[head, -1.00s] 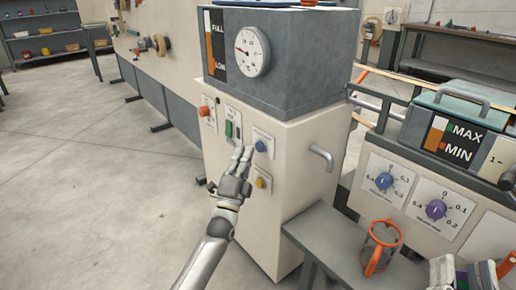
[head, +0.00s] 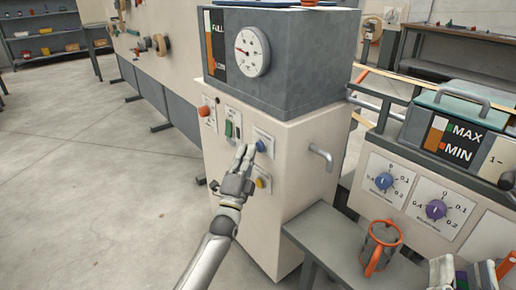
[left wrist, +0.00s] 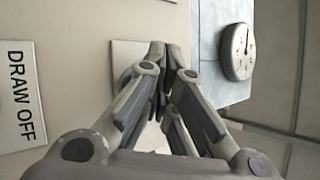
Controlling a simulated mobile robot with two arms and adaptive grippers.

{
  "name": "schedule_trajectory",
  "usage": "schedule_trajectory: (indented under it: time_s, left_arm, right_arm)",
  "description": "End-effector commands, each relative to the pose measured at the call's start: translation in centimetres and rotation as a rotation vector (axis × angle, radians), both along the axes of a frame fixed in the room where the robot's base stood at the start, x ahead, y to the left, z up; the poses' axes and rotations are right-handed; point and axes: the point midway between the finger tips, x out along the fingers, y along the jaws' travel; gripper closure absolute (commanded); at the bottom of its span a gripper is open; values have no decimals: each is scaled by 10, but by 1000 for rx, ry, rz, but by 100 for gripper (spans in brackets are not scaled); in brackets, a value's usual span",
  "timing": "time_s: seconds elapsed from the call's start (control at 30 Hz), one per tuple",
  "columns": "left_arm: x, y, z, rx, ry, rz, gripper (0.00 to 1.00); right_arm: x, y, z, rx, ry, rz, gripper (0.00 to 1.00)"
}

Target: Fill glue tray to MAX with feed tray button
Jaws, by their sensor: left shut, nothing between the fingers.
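A cream cabinet (head: 297,215) carries a blue button (head: 261,146) on a white plate and a yellow button (head: 263,183) below it. My left gripper (head: 248,150) is shut and empty. Its fingertips are at the plate of the blue button, just left of the button; I cannot tell if they touch it. In the left wrist view the shut fingers (left wrist: 163,50) cover most of a plate, and a "DRAW OFF" label (left wrist: 20,95) shows at left. The glue tray (head: 420,131) at right has a level window (head: 435,134) with MAX and MIN marks. My right gripper is not in view.
A grey tank (head: 300,65) with a round dial (head: 252,52) and a FULL/LOW window sits on the cabinet. A handle (head: 321,158) sticks out from its side. A grey bench (head: 325,235) with an orange-rimmed pot (head: 381,245) stands at right. Open floor lies at left.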

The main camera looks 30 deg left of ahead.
Motion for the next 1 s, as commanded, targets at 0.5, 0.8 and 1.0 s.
schedule_trajectory:
  time_s: [0.5,0.8,1.0]
  left_arm:
    - [6,-2,0,-2,1,0,100]
    - [8,-3,0,0,1,0,100]
    - [8,-3,0,0,1,0,100]
  right_arm:
    - [-3,0,4,7,-24,1,60]
    - [-4,1,6,12,-37,4,60]
    - [-4,1,6,12,-35,4,60]
